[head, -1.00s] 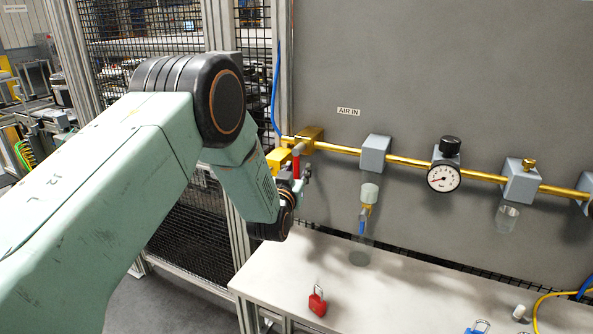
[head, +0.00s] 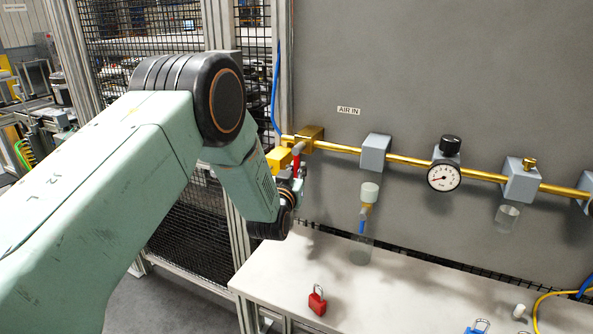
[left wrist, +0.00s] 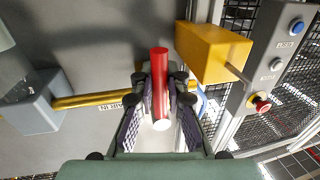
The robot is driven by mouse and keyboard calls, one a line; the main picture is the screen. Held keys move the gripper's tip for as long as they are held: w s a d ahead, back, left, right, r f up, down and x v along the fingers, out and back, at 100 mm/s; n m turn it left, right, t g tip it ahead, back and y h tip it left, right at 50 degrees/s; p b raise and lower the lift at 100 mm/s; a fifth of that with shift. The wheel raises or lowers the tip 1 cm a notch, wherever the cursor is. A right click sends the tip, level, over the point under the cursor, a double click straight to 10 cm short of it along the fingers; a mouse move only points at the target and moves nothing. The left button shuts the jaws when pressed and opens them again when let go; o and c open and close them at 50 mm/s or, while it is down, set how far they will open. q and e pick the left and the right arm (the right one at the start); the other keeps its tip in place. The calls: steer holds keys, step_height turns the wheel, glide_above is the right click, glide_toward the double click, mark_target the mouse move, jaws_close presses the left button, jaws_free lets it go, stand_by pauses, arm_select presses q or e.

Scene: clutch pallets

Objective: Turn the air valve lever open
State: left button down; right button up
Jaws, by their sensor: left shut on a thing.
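The red air valve lever (head: 296,164) hangs down from the brass valve (head: 310,137) at the left end of the pipe, below the AIR IN label. My left gripper (head: 303,174) is at the lever, partly hidden behind my own wrist in the head view. In the left wrist view the red lever (left wrist: 160,70) runs between the two dark finger pads of my left gripper (left wrist: 160,100), which is shut on it. The lever's pale end shows between the pads. My right gripper is in neither view.
A yellow box (head: 279,159) sits close left of the lever; it also shows in the left wrist view (left wrist: 212,52). The brass pipe (head: 410,162) carries a gauge (head: 444,177) to the right. A red padlock (head: 317,300) lies on the pale bench (head: 290,270) below.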

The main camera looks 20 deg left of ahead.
arm_select(q)
steer(key=shift+w+f, duration=0.1)
steer(key=shift+f, duration=0.1)
steer(key=shift+d, duration=0.1)
steer(key=shift+f+n, duration=0.1)
steer(key=shift+n, duration=0.2)
steer(key=d+r+n+g+h+b, duration=0.2)
steer(key=d+r+n, duration=0.3)
steer(key=n, duration=1)
steer(key=shift+d+r+h+b, duration=0.2)
steer(key=shift+h+b, duration=0.45)
steer(key=shift+h, duration=0.05)
stand_by(0.4)
